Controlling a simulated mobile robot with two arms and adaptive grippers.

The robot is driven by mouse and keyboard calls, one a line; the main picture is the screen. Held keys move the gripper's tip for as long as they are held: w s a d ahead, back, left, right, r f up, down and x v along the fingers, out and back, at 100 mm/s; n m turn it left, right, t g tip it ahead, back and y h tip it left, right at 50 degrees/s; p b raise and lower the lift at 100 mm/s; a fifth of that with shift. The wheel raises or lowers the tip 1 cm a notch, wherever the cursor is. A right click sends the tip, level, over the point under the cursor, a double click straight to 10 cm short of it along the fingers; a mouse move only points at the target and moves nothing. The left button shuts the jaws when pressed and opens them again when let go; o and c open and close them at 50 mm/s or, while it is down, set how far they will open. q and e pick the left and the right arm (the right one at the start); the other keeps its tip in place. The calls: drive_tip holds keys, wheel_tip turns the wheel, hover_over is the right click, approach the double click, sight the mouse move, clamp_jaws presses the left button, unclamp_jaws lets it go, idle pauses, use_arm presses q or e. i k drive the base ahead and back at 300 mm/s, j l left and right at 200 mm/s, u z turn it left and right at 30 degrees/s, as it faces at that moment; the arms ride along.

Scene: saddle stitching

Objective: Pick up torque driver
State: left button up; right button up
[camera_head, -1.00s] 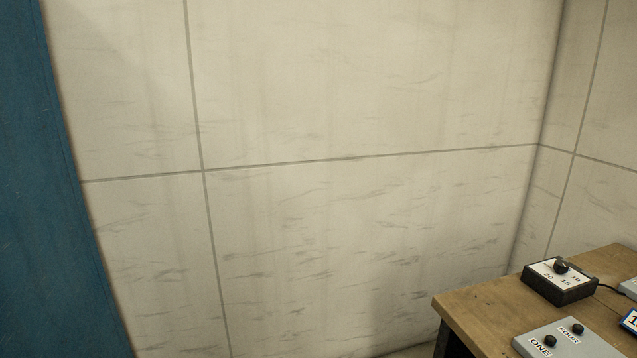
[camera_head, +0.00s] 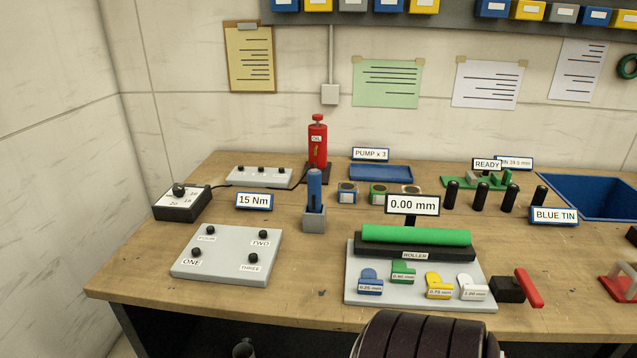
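What looks like the torque driver (camera_head: 314,188) stands upright in a small grey holder (camera_head: 314,221) on the wooden bench, left of the middle of the view. It has a blue handle on top, and its lower end is hidden in the holder. A "15 Nm" sign (camera_head: 254,201) stands just left of it. Neither gripper can be made out. A dark ribbed rounded part, probably of my own arm, shows at the bottom edge, well below and right of the driver.
A grey plate with several black knobs (camera_head: 227,254) lies front left, and a black dial box (camera_head: 182,203) behind it. A red oil pump (camera_head: 317,143) stands behind the driver. A roller station (camera_head: 415,243) is to the right. Bare bench (camera_head: 315,265) lies before the holder.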

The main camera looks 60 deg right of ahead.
sight(313, 177)
drive_tip(key=z, duration=2)
